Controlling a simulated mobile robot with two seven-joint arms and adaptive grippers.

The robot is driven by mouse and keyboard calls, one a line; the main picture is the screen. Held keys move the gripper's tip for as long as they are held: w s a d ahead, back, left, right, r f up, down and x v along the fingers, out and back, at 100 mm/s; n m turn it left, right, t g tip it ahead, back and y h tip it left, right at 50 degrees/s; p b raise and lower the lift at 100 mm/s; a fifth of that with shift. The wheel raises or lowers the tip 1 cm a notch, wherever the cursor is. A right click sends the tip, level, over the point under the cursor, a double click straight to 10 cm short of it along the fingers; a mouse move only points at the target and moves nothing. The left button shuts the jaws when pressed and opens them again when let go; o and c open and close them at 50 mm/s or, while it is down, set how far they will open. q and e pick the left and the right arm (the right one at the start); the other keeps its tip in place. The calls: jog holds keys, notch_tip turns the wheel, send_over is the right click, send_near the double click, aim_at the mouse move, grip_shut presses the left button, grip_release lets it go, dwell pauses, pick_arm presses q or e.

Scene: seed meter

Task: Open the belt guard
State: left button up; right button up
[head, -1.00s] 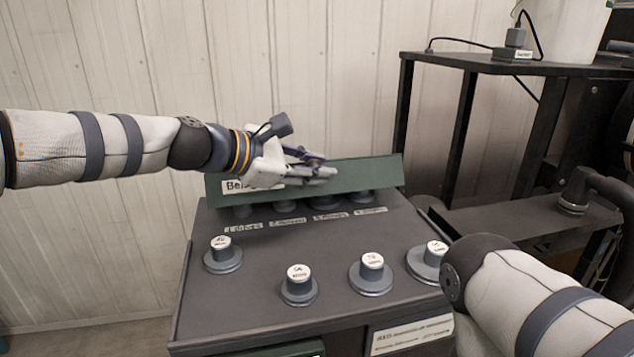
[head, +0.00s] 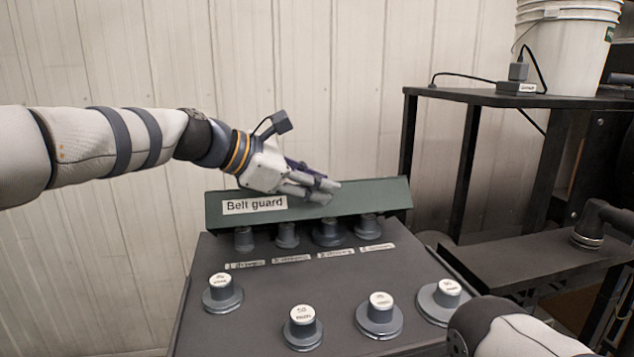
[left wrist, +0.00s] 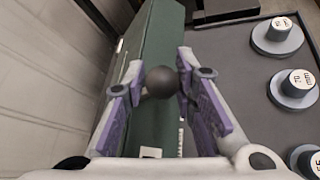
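The belt guard (head: 365,197) is a long dark green cover with a white "Belt guard" label, across the back of the dark machine top. It sits raised at a tilt, and the row of pulleys beneath shows under its lower edge. My left gripper (head: 325,188) is over the middle of the guard. In the left wrist view my left gripper (left wrist: 160,80) has its two fingers on either side of a dark round knob (left wrist: 162,82) on the green guard (left wrist: 160,45), and seems closed on it. My right gripper is out of frame.
The machine top (head: 270,285) carries several grey knobs with white caps in front. My right forearm is at the lower right. A black shelf (head: 470,95) with a white bucket (head: 565,45) stands at the right. A pale panelled wall is close behind the guard.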

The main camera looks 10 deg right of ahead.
pick_arm(q)
jog(key=o, duration=0.4)
jog(key=shift+w+a, duration=0.1)
jog(key=shift+r, duration=0.1)
jog(key=v, duration=1.1)
jog(key=shift+s+a, duration=0.25)
jog(key=shift+a, duration=0.15)
